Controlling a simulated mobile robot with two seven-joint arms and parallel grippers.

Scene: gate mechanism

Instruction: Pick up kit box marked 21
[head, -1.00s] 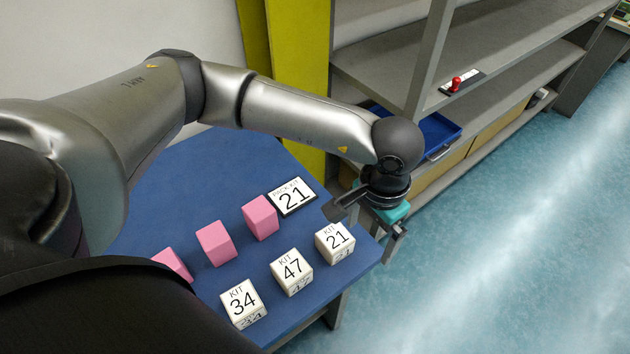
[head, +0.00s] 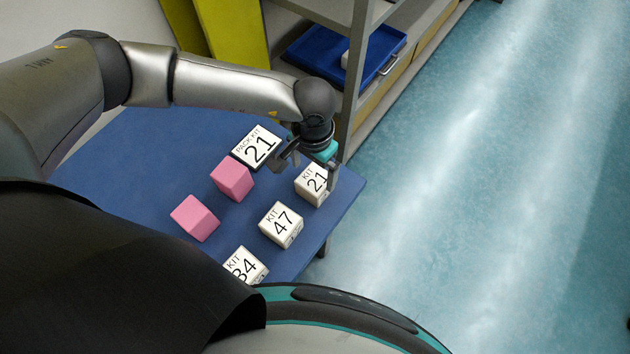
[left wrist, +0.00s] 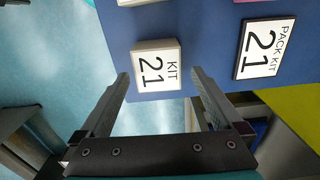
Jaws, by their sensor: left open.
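The white kit box marked 21 (head: 312,184) stands on the blue table (head: 150,150) near its right corner. It also shows in the left wrist view (left wrist: 155,66), just beyond and between the fingertips. My left gripper (head: 306,172) is open and empty, above and beside this box, with one finger in front of part of it in the head view. In the left wrist view the fingers (left wrist: 160,80) are spread wider than the box. My right gripper is not in view.
White boxes marked 47 (head: 281,225) and 34 (head: 246,266) stand in a row with it. Two pink blocks (head: 232,180) and a "PACK KIT 21" sign (head: 256,147) are behind. A shelf with a blue tray (head: 312,59) stands beyond the table. Open floor lies right.

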